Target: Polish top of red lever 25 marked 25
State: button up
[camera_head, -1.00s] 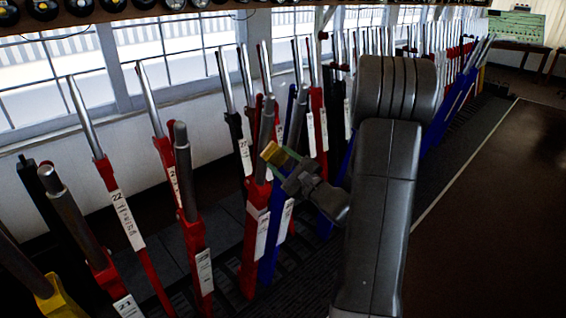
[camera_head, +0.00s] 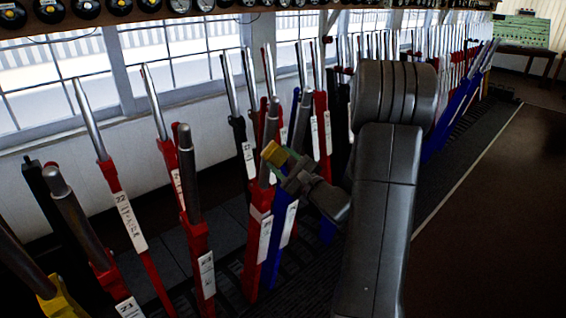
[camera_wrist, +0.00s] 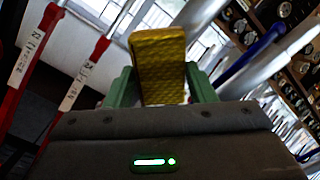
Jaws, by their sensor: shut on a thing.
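My gripper (camera_head: 281,160) has green fingers and is shut on a yellow block (camera_head: 271,152) with a textured face. In the wrist view the yellow block (camera_wrist: 158,60) stands upright between the fingers. In the head view it overlaps the upper part of a red lever (camera_head: 257,222) with a grey handle and a white label. I cannot read that label's number, so I cannot confirm it is lever 25. I cannot tell whether the block touches the handle. The handle's top shows above the block.
A blue lever (camera_head: 278,245) stands close beside the red one. Levers marked 22 (camera_head: 122,200) and 21 (camera_head: 108,285) stand to the left. A dense row of levers runs back along the windows. The brown floor (camera_head: 500,230) at right is clear.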

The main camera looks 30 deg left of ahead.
aim_at(281, 148)
jog(key=shift+s+d+r+p, duration=0.1)
jog(key=shift+d+r+p, duration=0.1)
jog(key=shift+r, duration=0.4)
jog(key=shift+s+d+r+p, duration=0.1)
jog(key=shift+d+r+p, duration=0.1)
jog(key=shift+r, duration=0.45)
jog(key=shift+d+r+p, duration=0.1)
jog(key=shift+r+p, duration=0.1)
jog(key=shift+r, duration=0.4)
jog(key=shift+s+d+r+p, duration=0.15)
jog(key=shift+r+p, duration=0.55)
jog(key=shift+r, duration=1.15)
jog(key=shift+f, duration=0.1)
jog(key=shift+b, duration=0.55)
jog(key=f+b, duration=0.2)
jog(key=a+f+b, duration=0.1)
jog(key=f+b, duration=0.4)
jog(key=b, duration=0.1)
jog(key=shift+w+a+f, duration=0.15)
jog(key=shift+w+a, duration=0.05)
jog(key=shift+w, duration=0.15)
jog(key=shift+s+d+f+b, duration=0.2)
jog(key=shift+d+f+b, duration=0.05)
jog(key=shift+d+b, duration=0.3)
jog(key=shift+b+v, duration=0.95)
jog(key=shift+v, duration=1.4)
